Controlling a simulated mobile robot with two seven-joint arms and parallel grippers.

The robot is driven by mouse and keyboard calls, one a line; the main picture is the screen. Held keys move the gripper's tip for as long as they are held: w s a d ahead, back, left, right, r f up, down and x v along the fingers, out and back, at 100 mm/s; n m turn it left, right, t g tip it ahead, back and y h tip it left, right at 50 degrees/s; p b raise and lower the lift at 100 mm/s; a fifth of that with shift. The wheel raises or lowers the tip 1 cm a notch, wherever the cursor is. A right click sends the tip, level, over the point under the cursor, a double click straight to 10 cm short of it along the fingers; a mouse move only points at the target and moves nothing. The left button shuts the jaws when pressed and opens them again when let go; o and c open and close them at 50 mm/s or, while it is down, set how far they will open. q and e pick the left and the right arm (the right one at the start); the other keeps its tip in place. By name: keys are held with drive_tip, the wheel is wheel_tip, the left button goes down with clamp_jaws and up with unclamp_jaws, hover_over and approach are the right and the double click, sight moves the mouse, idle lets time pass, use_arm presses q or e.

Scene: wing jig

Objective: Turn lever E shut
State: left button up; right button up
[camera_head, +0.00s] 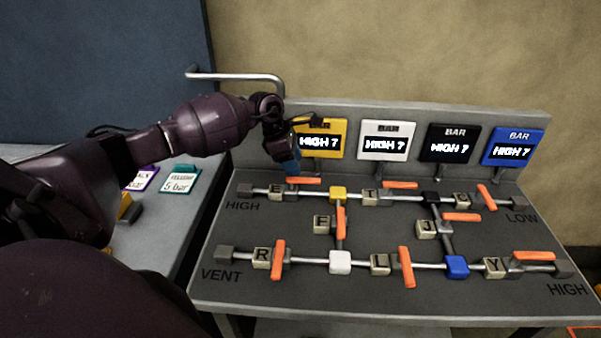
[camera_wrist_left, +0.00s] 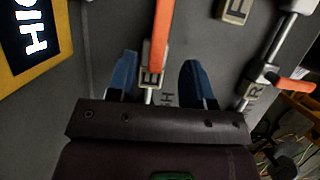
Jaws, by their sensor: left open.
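Lever E is an orange bar (camera_head: 304,181) on the top pipe at the left of the jig, beside a block lettered E (camera_head: 276,192). The bar lies along its pipe. In the left wrist view the orange bar (camera_wrist_left: 162,40) and the E block (camera_wrist_left: 151,78) show between the blue fingers. My left gripper (camera_head: 291,167) is open above the lever's left end, its fingers (camera_wrist_left: 157,78) on either side of the E block. Whether they touch anything I cannot tell. My right gripper is not in view.
Other orange levers stand nearby, including the one at the middle-left block (camera_head: 322,224) and lever R (camera_head: 278,260). A metal handle (camera_head: 235,76) and a side table with labels (camera_head: 180,179) are at left.

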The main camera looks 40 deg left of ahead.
sight(303, 179)
use_arm(q)
drive_tip(key=shift+x, duration=2.45)
drive_tip(key=shift+c, duration=0.3)
clamp_jaws()
